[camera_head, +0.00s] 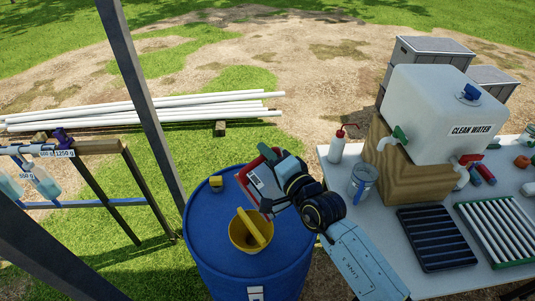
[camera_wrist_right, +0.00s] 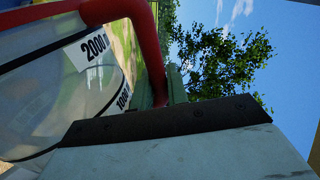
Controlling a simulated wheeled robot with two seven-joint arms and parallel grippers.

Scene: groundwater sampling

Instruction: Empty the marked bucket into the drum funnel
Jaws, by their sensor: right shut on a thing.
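The marked bucket (camera_head: 262,185) is clear with a red rim and handle, held above the blue drum's top. In the right wrist view its clear wall (camera_wrist_right: 60,90) carries 2000 and 1000 marks, and the red handle (camera_wrist_right: 152,45) reaches into the jaws. My right gripper (camera_head: 271,172) is shut on this handle. The yellow funnel (camera_head: 238,238) sits on the drum (camera_head: 210,245), just in front of the bucket. A yellow bar-like piece lies across the funnel. The bucket's contents and exact tilt are hard to tell. My left gripper is not in view.
A small yellow item (camera_head: 216,183) sits on the drum's back left. A table (camera_head: 400,278) on the right holds a clean-water tank (camera_head: 430,110), a wash bottle (camera_head: 337,147), a clear jug (camera_head: 362,182) and black and green racks. A dark post (camera_head: 140,95) stands left of the drum.

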